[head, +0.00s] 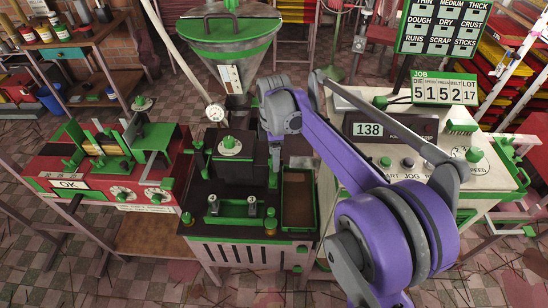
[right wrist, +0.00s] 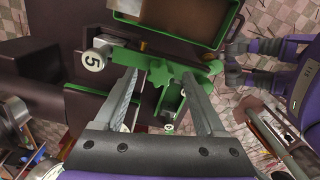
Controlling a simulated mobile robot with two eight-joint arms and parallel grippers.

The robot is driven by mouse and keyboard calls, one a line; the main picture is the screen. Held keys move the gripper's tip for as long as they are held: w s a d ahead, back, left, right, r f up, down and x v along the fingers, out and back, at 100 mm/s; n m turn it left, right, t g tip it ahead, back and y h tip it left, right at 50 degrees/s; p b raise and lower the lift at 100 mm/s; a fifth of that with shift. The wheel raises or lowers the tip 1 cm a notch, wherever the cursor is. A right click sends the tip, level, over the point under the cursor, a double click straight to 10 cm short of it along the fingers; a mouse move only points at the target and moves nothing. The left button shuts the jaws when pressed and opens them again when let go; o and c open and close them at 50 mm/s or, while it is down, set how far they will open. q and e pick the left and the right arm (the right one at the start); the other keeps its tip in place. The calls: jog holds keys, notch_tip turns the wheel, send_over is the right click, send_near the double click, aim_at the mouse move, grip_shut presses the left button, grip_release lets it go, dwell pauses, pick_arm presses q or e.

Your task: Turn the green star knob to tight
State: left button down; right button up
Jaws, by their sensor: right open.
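The green star knob (right wrist: 176,74) shows in the right wrist view, on a dark part of the extruder, with flat lobes around its middle. My right gripper (right wrist: 162,76) is open, with one grey finger on each side of the knob's area. I cannot tell whether either finger touches it. In the head view my purple and grey right arm reaches over the dark extruder (head: 215,175) from the right. There the fingers and the star knob are hard to pick out beside the machine.
A green-rimmed tray (head: 285,200) stands at the extruder's right side. A white numbered cap (right wrist: 94,62) is left of the knob. The red machine (head: 50,165) stands left, and the white control console (head: 375,180) right. A hopper (head: 228,55) stands behind.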

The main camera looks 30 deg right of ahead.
jog(key=shift+f, duration=0.4)
jog(key=shift+c, duration=0.3)
grip_shut()
